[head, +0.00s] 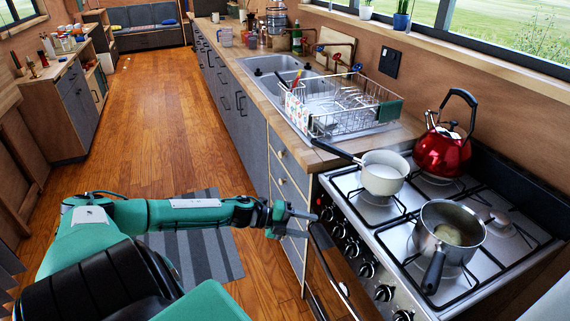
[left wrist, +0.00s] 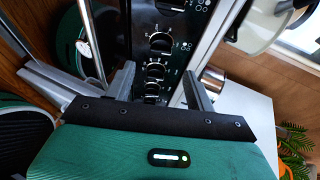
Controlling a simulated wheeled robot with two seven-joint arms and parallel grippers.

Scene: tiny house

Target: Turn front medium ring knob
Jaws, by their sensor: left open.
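The stove (head: 345,195) stands at the right in the head view, with a row of black knobs (head: 352,248) along its front panel. I cannot tell which is the front medium ring knob. My left gripper (head: 314,215) is open and empty, close to the far end of the knob row. In the left wrist view, the two fingers (left wrist: 160,72) stand apart on either side of the knob row. Several knobs (left wrist: 160,42) show between and beyond them, and I see no clear contact. My right gripper is out of view.
A white saucepan (head: 384,178), a steel pot (head: 450,228) and a red kettle (head: 442,150) stand on the hob. An oven door handle (head: 328,262) runs below the knobs. A dish rack (head: 345,110) stands by the sink. The wooden floor (head: 165,130) is mostly clear.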

